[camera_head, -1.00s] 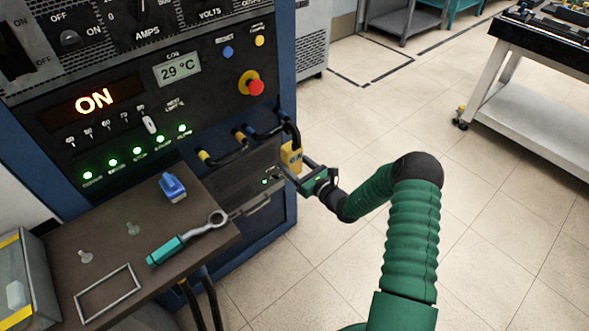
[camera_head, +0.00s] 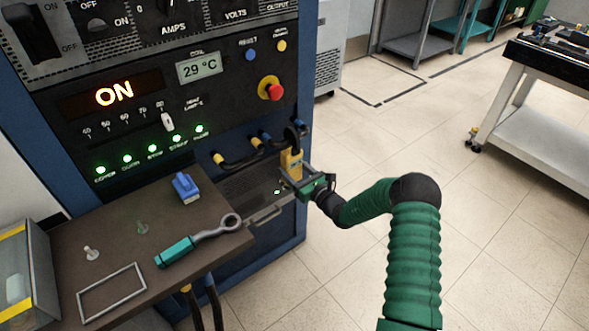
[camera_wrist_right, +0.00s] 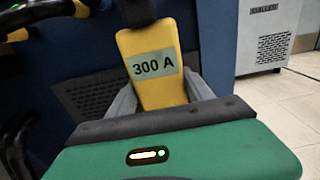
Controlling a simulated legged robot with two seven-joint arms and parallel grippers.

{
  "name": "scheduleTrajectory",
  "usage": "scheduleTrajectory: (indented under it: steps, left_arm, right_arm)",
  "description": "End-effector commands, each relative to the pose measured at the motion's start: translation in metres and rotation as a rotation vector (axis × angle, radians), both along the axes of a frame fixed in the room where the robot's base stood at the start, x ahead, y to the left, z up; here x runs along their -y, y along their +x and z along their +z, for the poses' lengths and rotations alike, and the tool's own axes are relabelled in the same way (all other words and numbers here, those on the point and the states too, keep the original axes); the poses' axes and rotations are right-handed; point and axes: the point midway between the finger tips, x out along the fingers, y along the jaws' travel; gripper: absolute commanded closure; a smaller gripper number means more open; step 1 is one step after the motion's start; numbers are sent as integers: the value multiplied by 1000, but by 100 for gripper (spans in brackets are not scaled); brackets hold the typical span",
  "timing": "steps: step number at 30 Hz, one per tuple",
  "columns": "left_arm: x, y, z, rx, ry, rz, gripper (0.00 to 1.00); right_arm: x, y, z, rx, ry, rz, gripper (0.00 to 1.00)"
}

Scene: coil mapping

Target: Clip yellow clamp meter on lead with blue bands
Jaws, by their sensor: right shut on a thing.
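The yellow clamp meter (camera_head: 291,164) is upright in my right gripper (camera_head: 303,185), beside the panel's lower right. In the right wrist view the gripper (camera_wrist_right: 165,100) is shut on the yellow body (camera_wrist_right: 160,88), which carries a "300 A" label. Its dark jaw (camera_head: 293,135) is at the lead with blue bands (camera_head: 282,138); I cannot tell whether it is around or beside the lead. The jaw's top is cut off in the wrist view. One blue band (camera_head: 300,126) shows just above the jaw. My left gripper is not in view.
A lead with yellow bands (camera_head: 238,160) is close on the left. The brown shelf (camera_head: 215,255) holds a blue device (camera_head: 186,187), a teal-handled ring tool (camera_head: 198,240) and a metal frame (camera_head: 111,291). Open floor lies right of the cabinet; a white cart (camera_head: 540,130) stands beyond.

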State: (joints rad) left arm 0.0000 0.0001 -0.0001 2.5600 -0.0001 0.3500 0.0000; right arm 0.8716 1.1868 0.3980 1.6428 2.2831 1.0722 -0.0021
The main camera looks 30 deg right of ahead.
Motion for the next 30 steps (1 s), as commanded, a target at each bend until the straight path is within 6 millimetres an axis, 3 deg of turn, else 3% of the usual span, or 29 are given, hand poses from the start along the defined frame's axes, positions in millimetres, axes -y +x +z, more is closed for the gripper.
scheduleTrajectory:
  steps: [11,12,17,26,30]
  left_arm:
    - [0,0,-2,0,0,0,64]
    - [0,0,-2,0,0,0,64]
    - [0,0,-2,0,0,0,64]
    - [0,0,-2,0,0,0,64]
    - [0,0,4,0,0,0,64]
  right_arm:
    - [1,0,-4,2,1,-1,95]
    - [1,0,-4,2,0,-1,38]
    - [1,0,-4,1,0,-1,17]
    - [2,-1,-6,-3,2,-1,15]
    - [3,-13,-5,-5,2,-2,15]
